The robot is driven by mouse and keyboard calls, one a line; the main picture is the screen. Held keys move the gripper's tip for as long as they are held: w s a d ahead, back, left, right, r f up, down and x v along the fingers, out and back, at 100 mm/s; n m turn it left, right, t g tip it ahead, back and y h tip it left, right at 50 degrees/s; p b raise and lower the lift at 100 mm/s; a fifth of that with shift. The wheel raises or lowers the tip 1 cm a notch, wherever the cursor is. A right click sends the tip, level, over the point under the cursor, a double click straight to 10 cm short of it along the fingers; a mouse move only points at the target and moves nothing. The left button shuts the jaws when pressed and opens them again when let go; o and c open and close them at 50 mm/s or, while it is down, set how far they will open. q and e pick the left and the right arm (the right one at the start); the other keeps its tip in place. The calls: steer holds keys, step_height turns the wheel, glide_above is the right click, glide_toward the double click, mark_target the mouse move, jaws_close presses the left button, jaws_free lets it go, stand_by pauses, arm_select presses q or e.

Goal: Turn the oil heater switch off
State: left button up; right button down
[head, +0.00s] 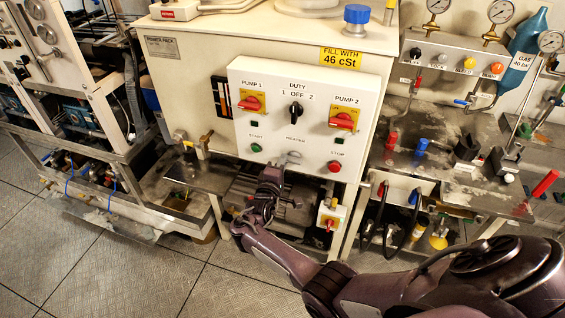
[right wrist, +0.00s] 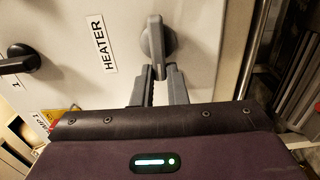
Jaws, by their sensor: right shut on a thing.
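The oil heater switch (head: 292,154) is a grey knob under the HEATER label on the white control panel (head: 262,172). In the right wrist view the switch (right wrist: 157,38) shows large, a round base with a raised grip bar beside the HEATER label (right wrist: 102,45). My right gripper (head: 278,163) is at the panel, just below the switch. In the right wrist view its two fingers (right wrist: 160,72) are shut on the end of the grip bar. The fingers partly hide the switch in the head view. My left gripper is not in view.
Above are the red PUMP 1 (head: 251,103) and PUMP 2 (head: 343,120) switches and the black DUTY knob (head: 295,112). A green START button (head: 256,148) and red STOP button (head: 334,166) flank the heater switch. A motor (head: 300,208) sits below the panel.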

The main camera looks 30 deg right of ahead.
stand_by(0.5)
steer(key=c, duration=1.4)
jaws_free()
steer(key=shift+c, duration=0.2)
steer(key=shift+a, duration=0.1)
steer(key=v, duration=0.7)
steer(key=shift+s+a, duration=0.2)
steer(key=shift+s, duration=0.05)
